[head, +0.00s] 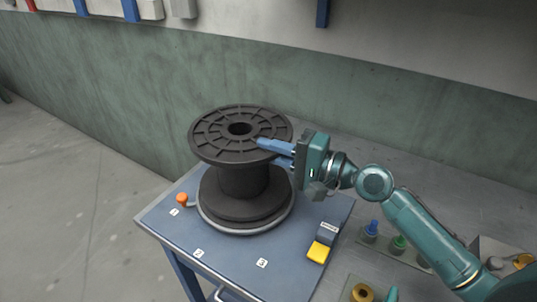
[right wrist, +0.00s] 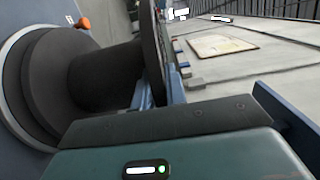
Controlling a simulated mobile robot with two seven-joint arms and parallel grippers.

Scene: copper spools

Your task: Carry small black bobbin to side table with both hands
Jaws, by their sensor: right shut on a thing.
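The small black bobbin (head: 243,182) stands upright on a round grey-rimmed base (head: 262,228) on the blue side table (head: 222,252). Its top flange is ribbed with a centre hole. My right gripper (head: 268,148) comes from the right and is shut on the edge of the top flange, one blue finger above it and one below. In the right wrist view the bobbin (right wrist: 105,75) lies sideways in the picture, its flange running between the fingers (right wrist: 160,90). My left gripper is not in view.
An orange knob (head: 182,199) sits at the table's left corner. A yellow and grey block (head: 319,250) sits at its right. Blue (head: 371,228) and green (head: 398,243) bottles stand on a surface further right. A green-grey wall is behind. The floor at left is clear.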

